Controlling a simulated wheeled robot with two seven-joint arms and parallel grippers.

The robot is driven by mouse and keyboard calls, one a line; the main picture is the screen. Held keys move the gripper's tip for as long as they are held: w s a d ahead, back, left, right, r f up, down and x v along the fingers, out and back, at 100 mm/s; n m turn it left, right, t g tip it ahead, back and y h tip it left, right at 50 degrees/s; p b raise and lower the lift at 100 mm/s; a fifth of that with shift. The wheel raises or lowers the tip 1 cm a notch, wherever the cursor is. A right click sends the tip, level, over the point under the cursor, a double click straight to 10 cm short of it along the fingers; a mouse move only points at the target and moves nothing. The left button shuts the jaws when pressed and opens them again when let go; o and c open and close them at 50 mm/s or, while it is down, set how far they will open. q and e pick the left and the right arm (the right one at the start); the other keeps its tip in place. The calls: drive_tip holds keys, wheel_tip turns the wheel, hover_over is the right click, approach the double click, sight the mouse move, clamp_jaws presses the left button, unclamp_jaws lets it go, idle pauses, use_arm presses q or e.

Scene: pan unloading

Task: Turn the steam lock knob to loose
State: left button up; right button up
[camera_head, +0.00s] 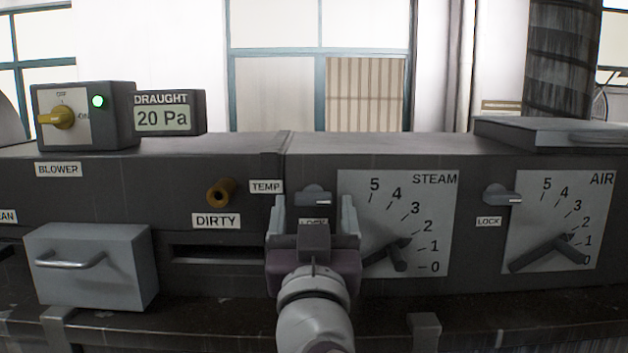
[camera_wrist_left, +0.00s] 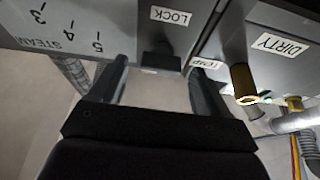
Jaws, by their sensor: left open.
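The steam lock knob (camera_head: 313,194) is a small grey knob on the dark panel front, just left of the white STEAM dial (camera_head: 425,200). Its handle looks roughly horizontal, pointing right. My left gripper (camera_head: 312,205) is open in front of it, one finger on each side. In the left wrist view the dark knob (camera_wrist_left: 160,57) shows between the fingertips (camera_wrist_left: 158,72), below the LOCK label (camera_wrist_left: 170,16). I see no clear contact between fingers and knob. The knob's own label is mostly hidden behind my gripper in the head view. My right gripper is out of view.
The steam lever (camera_head: 398,252) is close right of my gripper. Farther right are the AIR lock knob (camera_head: 502,195) and AIR dial (camera_head: 530,225). To the left are a brass DIRTY peg (camera_head: 221,192), a grey drawer (camera_head: 95,265) with a handle, and the blower box (camera_head: 85,115).

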use_arm(q)
drive_tip(key=shift+x, duration=1.15)
drive_tip(key=shift+s, duration=0.5)
drive_tip(key=shift+w, duration=0.25)
drive_tip(key=c, duration=1)
drive_tip(key=shift+c, duration=0.2)
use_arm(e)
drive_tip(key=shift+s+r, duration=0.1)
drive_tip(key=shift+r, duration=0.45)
use_arm(q)
drive_tip(key=shift+f, duration=0.1)
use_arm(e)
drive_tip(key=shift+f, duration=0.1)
